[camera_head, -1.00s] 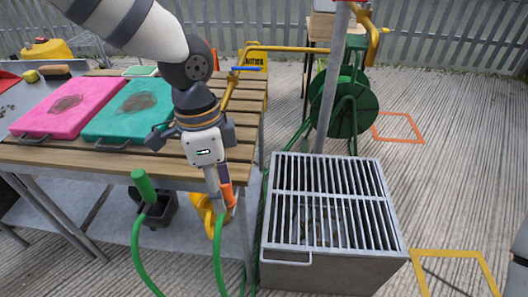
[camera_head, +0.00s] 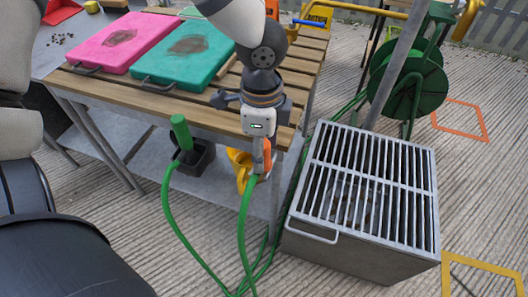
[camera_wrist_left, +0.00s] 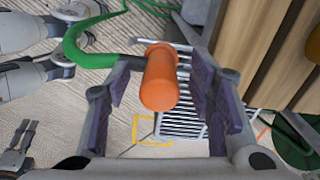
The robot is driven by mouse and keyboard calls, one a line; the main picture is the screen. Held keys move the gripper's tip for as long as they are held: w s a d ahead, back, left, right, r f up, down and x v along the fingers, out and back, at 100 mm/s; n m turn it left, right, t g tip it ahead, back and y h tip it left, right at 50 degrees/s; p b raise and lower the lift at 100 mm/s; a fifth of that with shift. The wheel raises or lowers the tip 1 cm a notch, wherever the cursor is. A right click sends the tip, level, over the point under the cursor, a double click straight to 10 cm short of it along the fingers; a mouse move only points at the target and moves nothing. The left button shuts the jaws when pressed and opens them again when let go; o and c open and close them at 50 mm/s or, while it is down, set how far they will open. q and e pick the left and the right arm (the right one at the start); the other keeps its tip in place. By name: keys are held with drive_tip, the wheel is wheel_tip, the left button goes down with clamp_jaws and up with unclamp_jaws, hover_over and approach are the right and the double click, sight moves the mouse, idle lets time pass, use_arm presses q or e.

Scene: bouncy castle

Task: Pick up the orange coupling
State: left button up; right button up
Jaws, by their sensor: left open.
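The orange coupling (camera_head: 267,156) is on the end of a green hose (camera_head: 243,222), just off the front edge of the wooden table. In the left wrist view the coupling (camera_wrist_left: 160,78) lies between the two purple finger pads, nearer the right one. My left gripper (camera_head: 258,158) points down beside the table edge. It also shows in the left wrist view (camera_wrist_left: 158,105), with its fingers apart and a clear gap at the left pad. Part of the coupling is hidden by the fingers in the head view. A dark jointed part at the left wrist view's lower left may be my right gripper (camera_wrist_left: 17,145).
The slatted wooden table (camera_head: 226,118) carries a pink board (camera_head: 105,52) and a teal board (camera_head: 165,65). A second green hose end (camera_head: 181,132) stands in a dark holder (camera_head: 197,158). A metal grate box (camera_head: 340,255) stands right of the gripper, with a green reel (camera_head: 425,85) behind it.

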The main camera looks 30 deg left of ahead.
use_arm(q)
drive_tip(key=shift+r, duration=0.1)
clamp_jaws()
